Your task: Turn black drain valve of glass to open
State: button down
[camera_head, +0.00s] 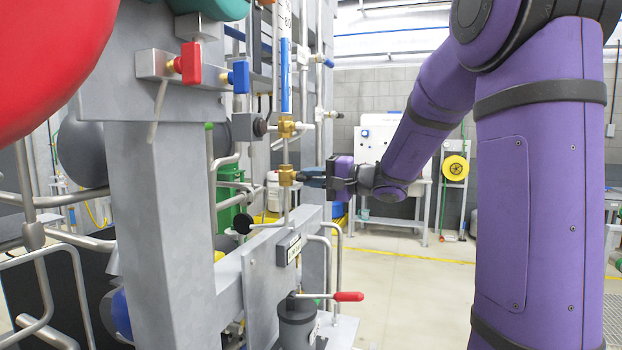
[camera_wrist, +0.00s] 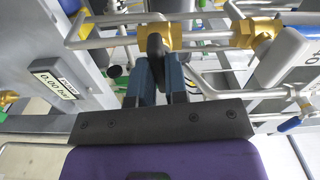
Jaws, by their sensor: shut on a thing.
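The sight glass (camera_head: 286,75), an upright tube with blue in it, stands on the metal frame in the head view. Below it are an upper brass fitting (camera_head: 286,128) and a lower brass fitting (camera_head: 287,175). My gripper (camera_head: 307,178) reaches in from the right at the lower fitting. In the wrist view, my gripper's blue-grey fingers (camera_wrist: 155,72) are shut on the black valve handle (camera_wrist: 155,45), which sits against a brass body (camera_wrist: 148,33). The handle's lower part is hidden between the fingers. In the head view the handle cannot be made out.
A red valve handle (camera_head: 188,63) and a blue one (camera_head: 240,77) are at upper left. A red lever (camera_head: 348,296) sits below my gripper. Metal pipes and a second brass fitting (camera_wrist: 241,33) lie close by. The floor (camera_head: 410,268) at right is clear.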

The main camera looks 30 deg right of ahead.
jog(key=n, duration=0.3)
jog(key=shift+n, duration=0.3)
jog(key=n, duration=0.4)
dwell(0.4)
jog(key=n, duration=0.5)
dwell(0.4)
